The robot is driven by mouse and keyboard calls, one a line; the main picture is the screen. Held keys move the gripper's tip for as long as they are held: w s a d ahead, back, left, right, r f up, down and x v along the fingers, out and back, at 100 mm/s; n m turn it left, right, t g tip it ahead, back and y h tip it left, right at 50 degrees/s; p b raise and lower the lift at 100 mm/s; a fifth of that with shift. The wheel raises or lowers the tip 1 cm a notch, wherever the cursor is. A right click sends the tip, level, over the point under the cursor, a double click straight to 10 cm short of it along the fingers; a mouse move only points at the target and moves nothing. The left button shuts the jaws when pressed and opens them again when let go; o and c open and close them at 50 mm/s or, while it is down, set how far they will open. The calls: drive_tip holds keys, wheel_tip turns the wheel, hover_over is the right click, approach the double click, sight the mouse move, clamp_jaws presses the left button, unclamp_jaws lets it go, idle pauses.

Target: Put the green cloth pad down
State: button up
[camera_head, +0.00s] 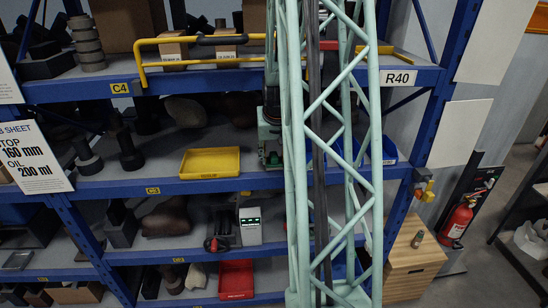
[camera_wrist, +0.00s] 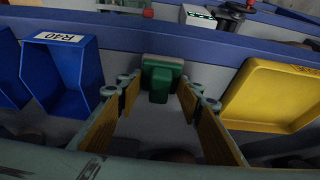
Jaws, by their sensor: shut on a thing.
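The green cloth pad (camera_wrist: 160,86) is a small green block with a paler end, between the two fingertips of my gripper (camera_wrist: 158,98) in the wrist view. My gripper is shut on it. In the head view, my gripper (camera_head: 270,150) is at the middle shelf (camera_head: 230,187), right of a yellow tray. The pad shows there only as a small green patch (camera_head: 273,158), largely hidden by my gripper. I cannot tell whether the pad touches the shelf.
The yellow tray (camera_head: 210,162) stands on one side of my gripper, and a blue bin (camera_wrist: 62,70) labelled R40 on the other. The blue shelf edge (camera_wrist: 215,48) runs close by. My lattice column blocks part of the head view. Grey shelf surface shows between tray and bin.

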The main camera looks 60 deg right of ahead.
drive_tip(key=shift+f, duration=0.15)
drive_tip(key=o, duration=0.8)
drive_tip(key=shift+r, duration=0.25)
drive_tip(key=shift+r, duration=0.15)
drive_tip(key=shift+b+v, duration=0.35)
drive_tip(key=shift+v, duration=3.2)
drive_tip(key=shift+s, duration=0.1)
drive_tip(key=shift+a, duration=0.15)
